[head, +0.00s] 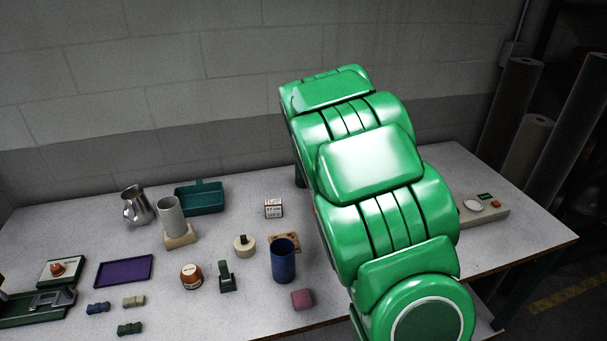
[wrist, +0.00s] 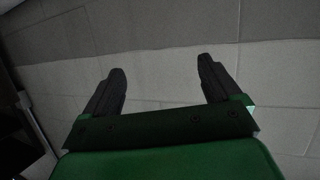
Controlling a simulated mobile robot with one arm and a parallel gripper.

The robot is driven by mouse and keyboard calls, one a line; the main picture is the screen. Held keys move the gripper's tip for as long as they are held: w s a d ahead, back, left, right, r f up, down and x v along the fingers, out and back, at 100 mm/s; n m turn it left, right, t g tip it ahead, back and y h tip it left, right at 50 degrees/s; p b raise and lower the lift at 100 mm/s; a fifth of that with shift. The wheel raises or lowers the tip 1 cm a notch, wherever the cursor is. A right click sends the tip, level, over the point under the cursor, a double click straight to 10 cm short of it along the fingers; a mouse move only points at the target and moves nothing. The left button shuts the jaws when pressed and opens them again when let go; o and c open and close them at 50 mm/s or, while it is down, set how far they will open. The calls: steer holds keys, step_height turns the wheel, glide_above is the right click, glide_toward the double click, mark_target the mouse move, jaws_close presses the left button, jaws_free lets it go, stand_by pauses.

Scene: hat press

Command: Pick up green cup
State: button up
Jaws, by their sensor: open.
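I see no clearly green cup in either view; my green arm hides part of the table. A dark blue, cup-like cylinder (head: 283,262) stands upright near the table's front, left of my arm. A grey cylinder (head: 170,216) stands on a beige block further left. My gripper (wrist: 160,70) is open and empty in the wrist view, with its two dark fingers wide apart against the block wall. The head view does not show its fingers.
The speckled table (head: 75,228) also holds a metal pitcher (head: 137,205), a teal tray (head: 200,199), a purple tray (head: 124,270), a brown jar (head: 191,277), a pink block (head: 302,299) and a small labelled box (head: 273,208). A control box (head: 483,210) sits at the right.

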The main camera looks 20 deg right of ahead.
steer(key=a+f+g, duration=0.1)
steer(key=a, duration=0.4)
step_height(320, 180, down, 11)
steer(key=shift+y, duration=0.3)
steer(key=x, duration=0.5)
steer(key=d+x, duration=0.1)
steer(key=x, duration=0.2)
steer(key=shift+r, duration=0.2)
steer(key=c, duration=1.4)
steer(key=shift+c, duration=0.2)
